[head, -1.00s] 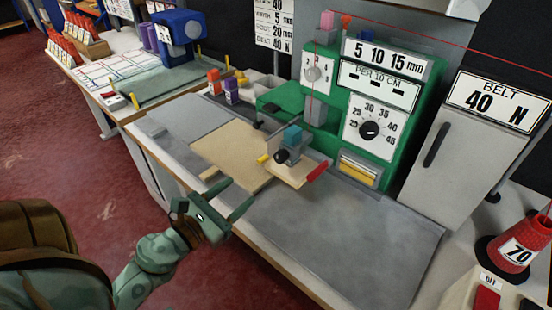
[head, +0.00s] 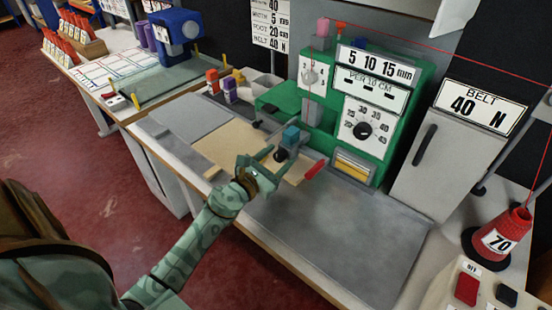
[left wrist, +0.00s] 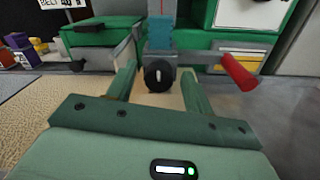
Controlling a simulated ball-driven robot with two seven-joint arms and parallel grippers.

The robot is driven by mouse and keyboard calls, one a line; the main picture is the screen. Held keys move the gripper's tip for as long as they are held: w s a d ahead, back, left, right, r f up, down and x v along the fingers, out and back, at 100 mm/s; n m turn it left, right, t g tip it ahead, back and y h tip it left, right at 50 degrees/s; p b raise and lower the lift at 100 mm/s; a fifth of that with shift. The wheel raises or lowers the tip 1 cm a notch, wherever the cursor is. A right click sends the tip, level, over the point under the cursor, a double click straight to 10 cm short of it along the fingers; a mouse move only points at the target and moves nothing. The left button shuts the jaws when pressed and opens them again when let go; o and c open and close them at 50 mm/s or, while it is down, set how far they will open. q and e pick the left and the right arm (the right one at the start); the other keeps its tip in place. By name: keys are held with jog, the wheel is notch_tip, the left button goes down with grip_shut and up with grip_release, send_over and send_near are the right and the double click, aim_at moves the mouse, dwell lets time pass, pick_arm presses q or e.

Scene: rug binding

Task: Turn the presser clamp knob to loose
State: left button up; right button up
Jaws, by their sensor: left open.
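The presser clamp's round black knob (left wrist: 159,76) faces me in the left wrist view, with a short pale upright mark on it. In the head view the knob (head: 281,154) is on the near side of the small grey clamp under a blue block (head: 291,134). My left gripper (head: 278,158) is open. Its two green fingers point at the knob, one on each side; in the left wrist view (left wrist: 159,72) the knob shows between the fingertips with a gap to either side. I cannot tell how deep the fingers reach. My right gripper is not in view.
A red handle (head: 316,169) sticks out to the right of the clamp. A tan board (head: 228,143) lies on the bench. The green machine (head: 384,100) with dials stands behind. The grey bench top (head: 345,225) at the right is clear.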

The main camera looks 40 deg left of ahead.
pick_arm(q)
jog(key=c, duration=1)
